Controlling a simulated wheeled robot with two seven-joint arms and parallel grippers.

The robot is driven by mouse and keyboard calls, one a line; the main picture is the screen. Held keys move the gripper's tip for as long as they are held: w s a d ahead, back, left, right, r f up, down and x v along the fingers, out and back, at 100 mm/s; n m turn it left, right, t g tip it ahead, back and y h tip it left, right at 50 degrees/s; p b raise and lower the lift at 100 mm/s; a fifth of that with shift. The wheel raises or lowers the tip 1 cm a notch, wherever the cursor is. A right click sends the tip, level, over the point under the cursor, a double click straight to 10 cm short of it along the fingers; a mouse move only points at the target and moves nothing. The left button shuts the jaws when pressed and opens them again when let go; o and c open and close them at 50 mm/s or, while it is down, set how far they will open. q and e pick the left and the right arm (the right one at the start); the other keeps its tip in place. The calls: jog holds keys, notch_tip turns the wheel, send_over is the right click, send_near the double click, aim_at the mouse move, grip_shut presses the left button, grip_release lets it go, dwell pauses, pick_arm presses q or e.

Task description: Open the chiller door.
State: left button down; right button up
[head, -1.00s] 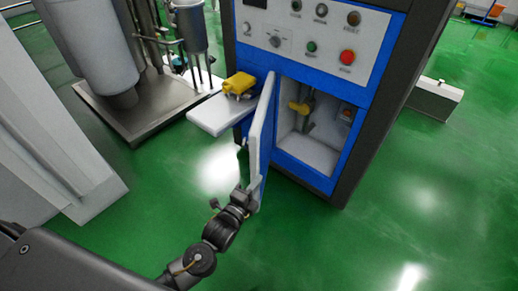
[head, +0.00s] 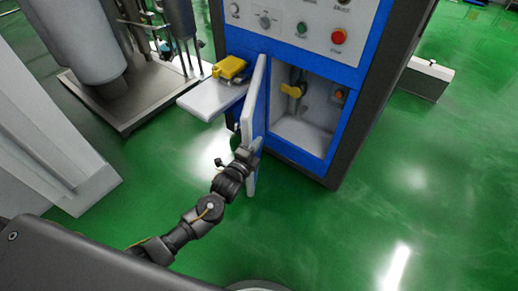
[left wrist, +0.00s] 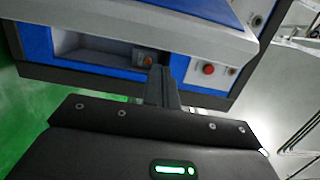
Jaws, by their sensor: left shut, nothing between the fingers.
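The chiller is a blue and dark grey cabinet (head: 357,95). Its door (head: 255,110), a pale slab with blue on it, stands swung out from the left side of the opening. My right gripper is not in view.
A white shelf (head: 205,100) with a yellow object (head: 229,68) juts out left of the door. Steel tanks (head: 85,40) stand on a grey platform at the back left. A white box (head: 425,78) sits right of the cabinet. Green floor (head: 400,200) is clear in front and right.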

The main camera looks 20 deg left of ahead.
pick_arm(q)
jog(key=shift+s+a, duration=0.1)
jog(key=shift+a, duration=0.6)
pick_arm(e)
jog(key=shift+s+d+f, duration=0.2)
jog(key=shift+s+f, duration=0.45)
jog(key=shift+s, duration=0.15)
pick_arm(q)
jog(key=shift+a, duration=0.1)
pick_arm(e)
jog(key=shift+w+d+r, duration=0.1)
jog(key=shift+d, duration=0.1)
